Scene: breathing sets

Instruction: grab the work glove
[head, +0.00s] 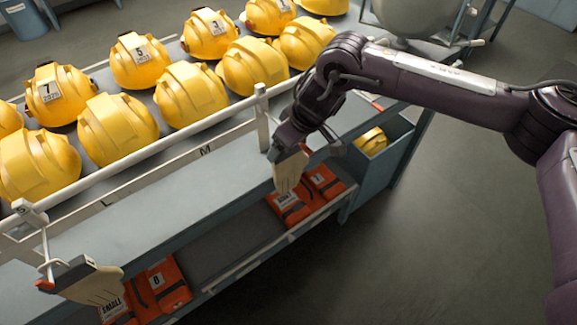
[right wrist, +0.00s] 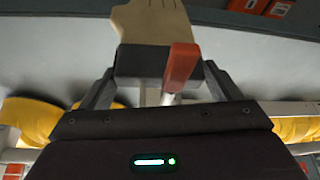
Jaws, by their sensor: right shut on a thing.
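My right gripper (head: 291,150) is shut on the dark cuff of a beige work glove (head: 289,175), beside the rail of the bench. The glove hangs fingers down in the head view. In the right wrist view my right gripper (right wrist: 160,75) has one finger on each side of the cuff, and the beige glove (right wrist: 150,22) extends beyond it. A red-tipped pale rod (right wrist: 180,67) stands right by the cuff; I cannot tell whether the glove still hangs on it. A second beige glove (head: 92,286) with a dark cuff hangs from a rail hook at lower left. My left gripper is out of view.
Rows of yellow helmets (head: 190,94) stand behind the pale rail (head: 150,172). Orange packs (head: 160,283) lie on the lower shelf, with more orange packs (head: 322,183) below the held glove. A blue-grey bin (head: 385,160) holds a yellow item. The floor at right is clear.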

